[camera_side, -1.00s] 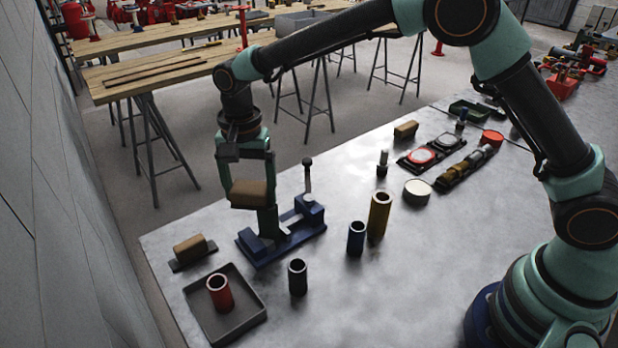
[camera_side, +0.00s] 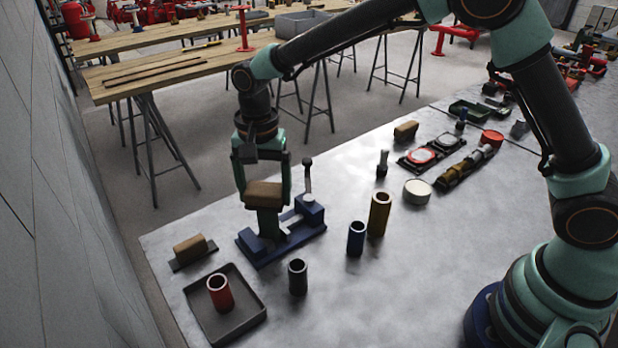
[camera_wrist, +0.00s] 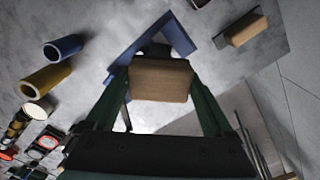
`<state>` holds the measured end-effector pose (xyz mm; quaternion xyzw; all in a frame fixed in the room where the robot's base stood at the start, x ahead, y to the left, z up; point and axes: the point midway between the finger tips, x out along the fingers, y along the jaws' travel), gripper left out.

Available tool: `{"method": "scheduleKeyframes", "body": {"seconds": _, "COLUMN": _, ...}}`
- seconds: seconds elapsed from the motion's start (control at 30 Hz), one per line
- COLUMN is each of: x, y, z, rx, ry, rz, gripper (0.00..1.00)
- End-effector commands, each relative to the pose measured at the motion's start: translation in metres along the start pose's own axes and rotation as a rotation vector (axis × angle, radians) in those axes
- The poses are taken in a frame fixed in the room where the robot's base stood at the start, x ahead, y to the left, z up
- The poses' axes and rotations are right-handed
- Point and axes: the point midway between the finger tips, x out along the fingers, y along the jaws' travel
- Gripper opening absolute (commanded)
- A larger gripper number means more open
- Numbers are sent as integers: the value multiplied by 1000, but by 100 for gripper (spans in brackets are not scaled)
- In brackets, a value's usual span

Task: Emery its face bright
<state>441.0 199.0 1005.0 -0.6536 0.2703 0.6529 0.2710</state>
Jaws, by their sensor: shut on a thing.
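My gripper (camera_side: 264,190) is shut on a brown block (camera_side: 264,197), held level between its fingers. The block also shows in the wrist view (camera_wrist: 160,80). A blue clamp fixture (camera_side: 310,212) stands below, with a dark lever and a ball knob. The top face of the green piece is hidden under the block. The blue fixture shows beyond the block in the wrist view (camera_wrist: 180,36).
A second brown block (camera_side: 189,248) lies on a dark pad at left. A dark tray (camera_side: 246,322) holds a red cylinder (camera_side: 220,293). A white puck (camera_side: 417,190) lies further right.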

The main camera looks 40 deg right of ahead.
Motion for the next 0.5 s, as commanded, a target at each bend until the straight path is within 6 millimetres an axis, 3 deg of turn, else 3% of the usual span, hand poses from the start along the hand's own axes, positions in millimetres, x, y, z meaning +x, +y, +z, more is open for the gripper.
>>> {"method": "scheduleKeyframes", "body": {"seconds": 0.5, "x": 0, "y": 22, "z": 0, "rx": 1, "ry": -1, "rz": 3, "gripper": 43}}
